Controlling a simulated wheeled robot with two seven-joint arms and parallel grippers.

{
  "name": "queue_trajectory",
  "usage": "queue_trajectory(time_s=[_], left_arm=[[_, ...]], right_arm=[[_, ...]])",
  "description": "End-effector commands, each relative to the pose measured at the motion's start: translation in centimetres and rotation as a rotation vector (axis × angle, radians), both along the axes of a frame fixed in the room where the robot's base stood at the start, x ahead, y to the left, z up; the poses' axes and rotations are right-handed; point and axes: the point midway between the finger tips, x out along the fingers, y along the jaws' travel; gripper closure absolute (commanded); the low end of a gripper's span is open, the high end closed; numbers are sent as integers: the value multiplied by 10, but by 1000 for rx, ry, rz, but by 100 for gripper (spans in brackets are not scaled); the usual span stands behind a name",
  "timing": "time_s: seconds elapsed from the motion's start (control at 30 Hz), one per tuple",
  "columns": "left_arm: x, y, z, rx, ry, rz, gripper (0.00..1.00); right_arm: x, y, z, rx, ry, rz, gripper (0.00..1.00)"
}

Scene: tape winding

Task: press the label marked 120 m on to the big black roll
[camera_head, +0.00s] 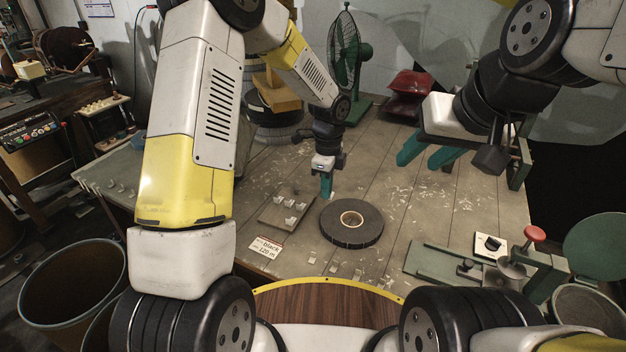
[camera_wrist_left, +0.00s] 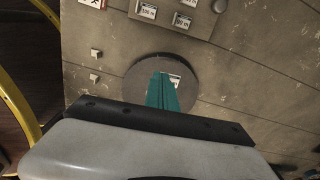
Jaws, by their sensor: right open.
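The big black roll (camera_head: 352,236) lies flat on the table, with a pale ring core. It also shows in the left wrist view (camera_wrist_left: 137,78). My left gripper (camera_head: 326,190) points down near the roll's back edge; in the left wrist view its teal fingers (camera_wrist_left: 163,92) overlap the roll and look closed together. A small white label (camera_wrist_left: 175,79) with dark marks shows at the fingertips; its print is too small to read. My right gripper (camera_head: 426,157) is open and empty above the table, right of the roll. A label plate (camera_head: 270,216) with several labels lies left of the roll.
A card reading black 120 m (camera_head: 266,247) lies at the table's front edge. A green fixture with a red knob (camera_head: 534,234) stands at the right front. A green fan (camera_head: 345,55) and a red bag (camera_head: 409,84) are at the back. Pale scraps litter the table.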

Motion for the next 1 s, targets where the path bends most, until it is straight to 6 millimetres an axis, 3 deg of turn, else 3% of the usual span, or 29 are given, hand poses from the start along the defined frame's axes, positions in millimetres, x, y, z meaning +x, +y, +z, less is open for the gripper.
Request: queue_trajectory(time_s=[0.6, 1.0], left_arm=[[1, -1, -50, 1, 2, 0, 100], [1, -1, -64, 0, 0, 1, 100]], right_arm=[[0, 0, 0, 0, 0, 0, 59], [0, 0, 0, 0, 0, 0, 59]])
